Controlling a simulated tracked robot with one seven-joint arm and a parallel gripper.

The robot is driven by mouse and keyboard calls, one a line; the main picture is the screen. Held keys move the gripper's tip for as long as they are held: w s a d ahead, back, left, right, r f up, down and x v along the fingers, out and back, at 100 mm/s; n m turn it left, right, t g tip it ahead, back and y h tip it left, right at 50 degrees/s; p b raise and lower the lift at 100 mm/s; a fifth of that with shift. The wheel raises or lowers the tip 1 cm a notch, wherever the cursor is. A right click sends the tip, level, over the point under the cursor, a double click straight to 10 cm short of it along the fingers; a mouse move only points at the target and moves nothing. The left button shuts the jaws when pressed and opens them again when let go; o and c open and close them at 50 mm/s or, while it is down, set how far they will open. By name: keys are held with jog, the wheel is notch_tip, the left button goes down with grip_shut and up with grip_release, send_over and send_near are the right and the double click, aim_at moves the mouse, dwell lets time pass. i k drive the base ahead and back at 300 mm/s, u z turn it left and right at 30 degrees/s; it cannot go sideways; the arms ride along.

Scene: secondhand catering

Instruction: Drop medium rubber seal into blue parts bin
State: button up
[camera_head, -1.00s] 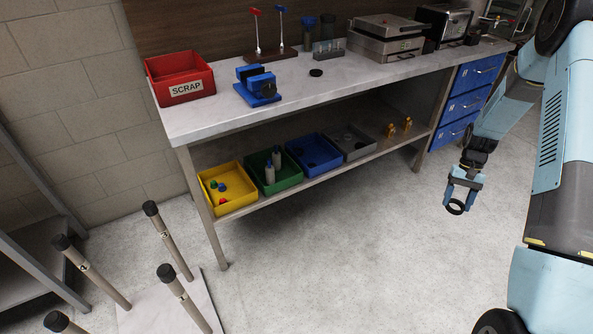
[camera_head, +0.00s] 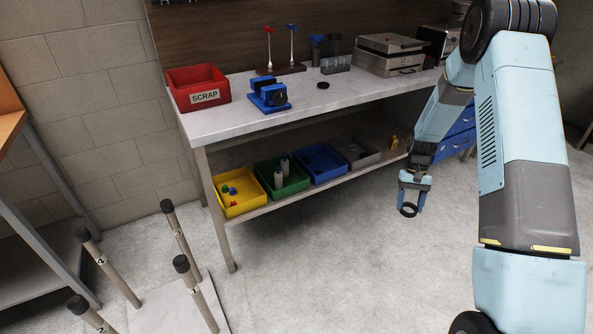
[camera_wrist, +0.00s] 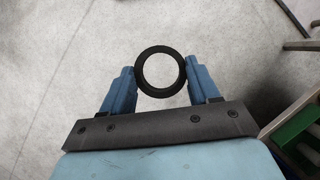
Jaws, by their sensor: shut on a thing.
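A black rubber ring (camera_head: 408,210), the seal, hangs between the fingertips of my gripper (camera_head: 413,190). In the wrist view my gripper (camera_wrist: 160,78) is shut on the ring (camera_wrist: 160,50), with one blue finger on each side and pale floor showing through the hole. The blue parts bin (camera_head: 343,173) stands on the lower shelf of the bench, between the green bin and the grey bin. Some dark things lie in it, too small to make out. My gripper is to the right of the blue bin in the head view, out in front of the shelf and over the floor.
On the shelf (camera_head: 262,212) stand a yellow bin (camera_head: 240,208), a green bin (camera_head: 298,182) and a grey bin (camera_head: 375,161). The worktop overhangs them. Numbered posts (camera_head: 180,232) stand at lower left. The floor before the bench is clear.

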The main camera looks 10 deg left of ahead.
aim_at(319, 162)
jog(key=u, duration=0.2)
jog(key=i, duration=0.85)
jog(key=u, duration=0.1)
